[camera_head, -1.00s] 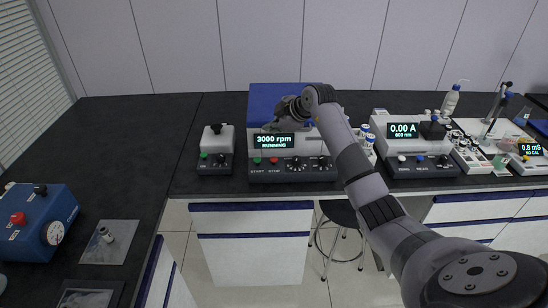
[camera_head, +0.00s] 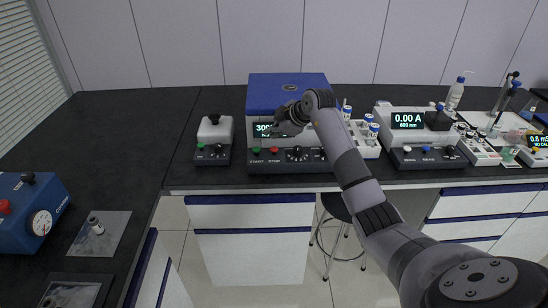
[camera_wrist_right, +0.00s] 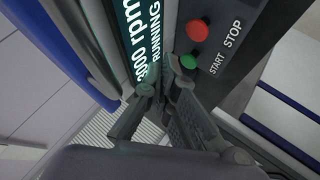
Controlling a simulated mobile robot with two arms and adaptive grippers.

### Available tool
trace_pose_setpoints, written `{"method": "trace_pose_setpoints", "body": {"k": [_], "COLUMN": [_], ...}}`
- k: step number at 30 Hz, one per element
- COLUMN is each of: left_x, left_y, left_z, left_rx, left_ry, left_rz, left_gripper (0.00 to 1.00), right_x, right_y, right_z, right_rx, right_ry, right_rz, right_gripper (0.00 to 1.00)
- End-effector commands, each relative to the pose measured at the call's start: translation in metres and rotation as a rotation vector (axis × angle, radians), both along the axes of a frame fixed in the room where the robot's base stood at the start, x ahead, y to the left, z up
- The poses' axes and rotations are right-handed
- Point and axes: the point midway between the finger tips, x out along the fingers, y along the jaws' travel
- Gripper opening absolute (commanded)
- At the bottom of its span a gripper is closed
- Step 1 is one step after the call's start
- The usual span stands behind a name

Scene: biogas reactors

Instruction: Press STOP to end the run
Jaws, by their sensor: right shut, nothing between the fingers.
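The centrifuge (camera_head: 288,92) with a blue lid stands at the back of the dark bench. Its display (camera_head: 262,129) is partly covered by my right gripper (camera_head: 279,130). In the right wrist view the display (camera_wrist_right: 143,40) reads 3000 rpm RUNNING. The red STOP button (camera_wrist_right: 197,30) and the green START button (camera_wrist_right: 188,61) sit beside it on the panel. My right gripper (camera_wrist_right: 162,88) is shut and empty, its tips near the display edge and the START button. I cannot tell whether they touch anything. The STOP button is clear of the fingers. My left gripper is out of view.
A small stirrer-like device with a white container (camera_head: 215,129) stands left of the centrifuge. A white vial rack (camera_head: 366,147) and a photometer (camera_head: 408,122) showing 0.00 A stand to its right. A blue box with a gauge (camera_head: 33,215) is at the left. The bench front edge is clear.

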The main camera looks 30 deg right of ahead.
Motion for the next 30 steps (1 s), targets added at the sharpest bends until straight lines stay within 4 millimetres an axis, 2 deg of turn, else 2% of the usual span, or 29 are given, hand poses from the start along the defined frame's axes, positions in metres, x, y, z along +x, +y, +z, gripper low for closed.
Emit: {"method": "trace_pose_setpoints", "body": {"k": [1, 7, 30], "left_x": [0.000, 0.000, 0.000], "left_y": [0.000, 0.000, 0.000], "left_z": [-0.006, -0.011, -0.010], "left_rx": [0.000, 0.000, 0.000], "left_ry": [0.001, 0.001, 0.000], "left_rz": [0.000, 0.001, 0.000], "left_gripper": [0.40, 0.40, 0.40], "right_x": [0.000, 0.000, 0.000], "right_y": [0.000, 0.000, 0.000], "right_z": [-0.010, -0.025, -0.027], "right_rx": [0.000, 0.000, -0.001], "right_ry": [0.001, -0.001, 0.001], "right_rz": [0.000, -0.001, -0.001], "right_gripper": [0.00, 0.00, 0.00]}}
